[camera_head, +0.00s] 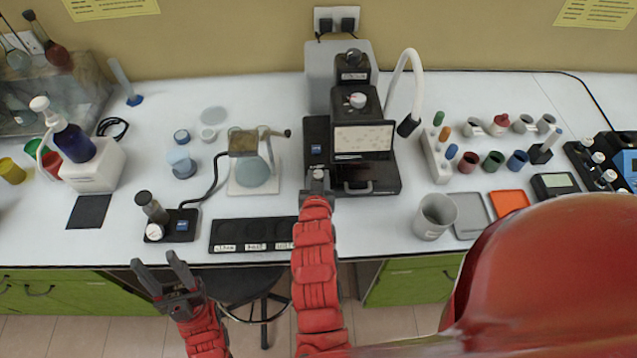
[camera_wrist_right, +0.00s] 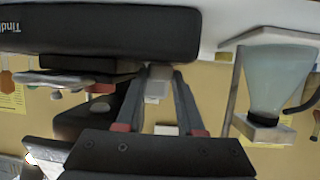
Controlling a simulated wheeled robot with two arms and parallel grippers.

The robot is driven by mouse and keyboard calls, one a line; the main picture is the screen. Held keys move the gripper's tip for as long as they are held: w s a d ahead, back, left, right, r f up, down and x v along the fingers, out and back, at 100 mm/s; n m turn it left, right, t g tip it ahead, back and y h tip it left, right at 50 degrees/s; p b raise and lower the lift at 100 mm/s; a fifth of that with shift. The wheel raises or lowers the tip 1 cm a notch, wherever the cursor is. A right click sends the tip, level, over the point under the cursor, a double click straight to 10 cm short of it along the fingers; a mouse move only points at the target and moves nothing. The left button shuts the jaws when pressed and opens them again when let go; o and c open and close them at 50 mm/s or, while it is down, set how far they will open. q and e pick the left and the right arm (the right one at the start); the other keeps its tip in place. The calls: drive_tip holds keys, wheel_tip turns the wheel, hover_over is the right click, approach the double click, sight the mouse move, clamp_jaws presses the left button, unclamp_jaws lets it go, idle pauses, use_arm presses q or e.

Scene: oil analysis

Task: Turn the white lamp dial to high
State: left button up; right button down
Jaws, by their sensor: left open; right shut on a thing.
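A black instrument (camera_head: 362,140) with a white lamp arm (camera_head: 402,68) stands at the centre back. A white dial with a red mark (camera_head: 357,100) is on its upper housing. Another white dial (camera_head: 154,232) is on the small black box at left; I cannot tell which is the lamp dial. My right gripper (camera_head: 318,180) is at the instrument's front left base corner. In the right wrist view, it is shut on a small pale block-like piece (camera_wrist_right: 157,84), whose link to the instrument is unclear. My left gripper (camera_head: 162,278) is open and empty before the table edge.
A black tray (camera_head: 228,236) with labels lies left of my right forearm. A glass funnel stand (camera_head: 252,178) is left of the instrument. A grey cup (camera_head: 435,216) and several colored jars stand at right.

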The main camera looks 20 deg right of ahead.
drive_tip(key=m+g+h+b, duration=0.2)
drive_tip(key=b, duration=0.4)
drive_tip(key=m+g+h+b, duration=0.2)
drive_tip(key=m+b, duration=0.1)
drive_tip(key=b, duration=0.4)
drive_tip(key=a+m+g+h+b, duration=0.1)
drive_tip(key=m+h+b, duration=0.1)
drive_tip(key=b, duration=0.4)
drive_tip(key=shift+w+f+m+g+h+b, duration=0.3)
drive_tip(key=shift+m+g+h+b, duration=0.1)
drive_tip(key=shift+h, duration=0.1)
drive_tip(key=shift+w+r+m+g+h+b, duration=0.15)
drive_tip(key=shift+m+g+h+b, duration=0.1)
drive_tip(key=shift+m+g+b, duration=0.35)
drive_tip(key=shift+r+m+g+h+b, duration=0.15)
drive_tip(key=shift+m+g+h+b, duration=0.1)
drive_tip(key=shift+m+g+b, duration=0.35)
drive_tip(key=c, duration=0.5)
unclamp_jaws()
drive_tip(key=shift+d, duration=0.1)
